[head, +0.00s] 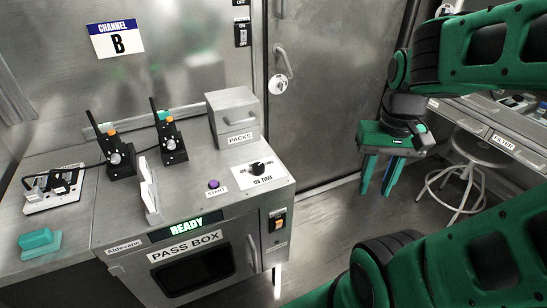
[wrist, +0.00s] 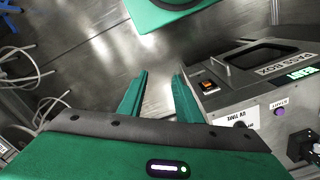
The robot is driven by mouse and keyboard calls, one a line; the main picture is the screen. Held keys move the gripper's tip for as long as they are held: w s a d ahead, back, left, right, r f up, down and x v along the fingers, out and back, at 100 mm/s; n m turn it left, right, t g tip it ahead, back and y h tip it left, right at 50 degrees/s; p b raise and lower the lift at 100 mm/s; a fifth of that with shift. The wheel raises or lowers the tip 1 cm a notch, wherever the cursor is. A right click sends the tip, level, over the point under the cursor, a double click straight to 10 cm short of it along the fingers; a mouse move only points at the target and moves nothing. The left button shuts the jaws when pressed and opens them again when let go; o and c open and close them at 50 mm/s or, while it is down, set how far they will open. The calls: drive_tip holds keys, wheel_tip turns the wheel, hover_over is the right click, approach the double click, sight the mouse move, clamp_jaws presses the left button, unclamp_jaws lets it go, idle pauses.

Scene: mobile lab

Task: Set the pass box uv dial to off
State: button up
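The UV dial (head: 258,168) is a black knob on a white plate marked "UV TIME", on the sloped top of the pass box (head: 215,237). Its setting is too small to read. The dial also shows, partly hidden, in the wrist view (wrist: 240,124), right of my fingers. The pass box has a dark window and a lit "READY" display (head: 186,226). My gripper (head: 376,190) is open and empty, pointing down over the floor to the right of the pass box, apart from it. Its two green fingers also show apart in the wrist view (wrist: 157,76).
A purple START button (head: 213,184) is left of the dial. The PACKS box (head: 233,117) stands behind, with radios (head: 168,138) to its left. An orange switch (head: 279,223) is on the front panel. A stool (head: 468,170) stands right; floor between is clear.

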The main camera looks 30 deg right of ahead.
drive_tip(key=shift+s+d, duration=0.15)
drive_tip(key=shift+d, duration=0.15)
drive_tip(key=shift+o, duration=0.4)
drive_tip(key=o, duration=0.4)
drive_tip(key=shift+s+r, duration=0.2)
drive_tip(key=shift+s, duration=0.1)
drive_tip(key=m, duration=0.8)
hover_over(258, 165)
drive_tip(key=f, duration=0.1)
wheel_tip(258, 165, down, 10)
drive_tip(key=shift+f, duration=0.25)
